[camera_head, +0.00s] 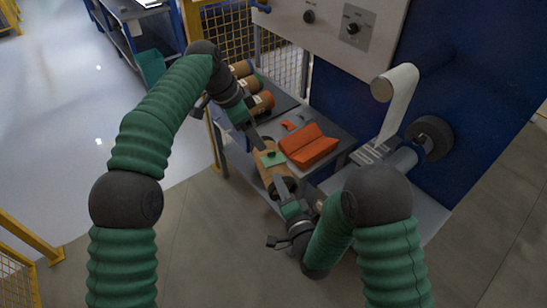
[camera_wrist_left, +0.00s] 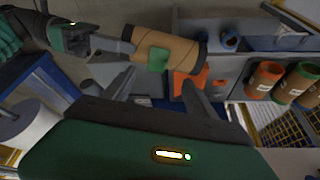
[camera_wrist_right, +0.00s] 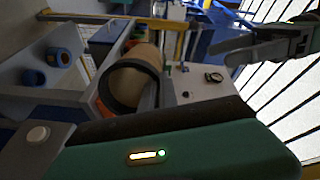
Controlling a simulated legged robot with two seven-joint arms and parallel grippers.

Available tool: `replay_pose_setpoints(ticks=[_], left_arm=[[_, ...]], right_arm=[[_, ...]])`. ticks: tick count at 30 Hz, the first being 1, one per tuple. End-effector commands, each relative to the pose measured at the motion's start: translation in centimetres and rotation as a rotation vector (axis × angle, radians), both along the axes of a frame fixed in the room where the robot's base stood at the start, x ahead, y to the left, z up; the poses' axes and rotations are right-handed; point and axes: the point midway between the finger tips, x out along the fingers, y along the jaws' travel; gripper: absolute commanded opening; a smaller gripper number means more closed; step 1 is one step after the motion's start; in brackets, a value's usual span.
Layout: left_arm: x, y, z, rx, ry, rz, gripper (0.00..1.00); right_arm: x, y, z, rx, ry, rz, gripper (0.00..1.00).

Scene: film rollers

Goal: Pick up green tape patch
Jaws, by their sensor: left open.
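The green tape patch (camera_head: 275,158) lies on the side of a brown cardboard roll (camera_head: 281,170). The patch (camera_wrist_left: 158,59) and roll (camera_wrist_left: 182,52) also show in the left wrist view. My right gripper (camera_head: 286,194) is at the near end of the roll and appears shut on it; its fingertips are partly hidden there. The roll's dark-rimmed end (camera_wrist_right: 128,85) faces the right wrist camera. My left gripper (camera_head: 256,139) is open above the far end of the roll, close to the patch. In its wrist view, its fingers stand apart with the patch beyond them, between them.
An orange folded tray (camera_head: 310,148) and a small orange piece (camera_head: 289,124) lie on the grey bench. Several rolls (camera_head: 260,104) rest at its back left. A machine with a white film roll (camera_head: 400,85) stands at right. The floor at left is open.

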Motion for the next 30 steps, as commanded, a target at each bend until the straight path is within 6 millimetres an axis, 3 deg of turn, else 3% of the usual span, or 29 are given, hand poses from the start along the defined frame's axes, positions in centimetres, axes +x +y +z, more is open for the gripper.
replay_pose_setpoints(ticks=[6,18,25,30], left_arm=[[0.5,-1.7,-4.1,0.001,0.002,0.001,0.66],[1.1,-4.3,-9.1,0.002,0.001,0.003,0.66],[1.1,-4.5,-9.4,0.001,-0.001,0.004,0.66],[1.1,-4.5,-9.4,0.001,-0.001,0.004,0.45]], right_arm=[[0.1,0.0,0.1,0.001,-0.002,0.0,0.0],[0.0,0.0,0.1,0.001,-0.002,0.0,0.0],[0.0,0.0,0.1,0.001,-0.002,0.0,0.0],[0.0,0.0,0.1,0.001,-0.002,0.0,0.0]])
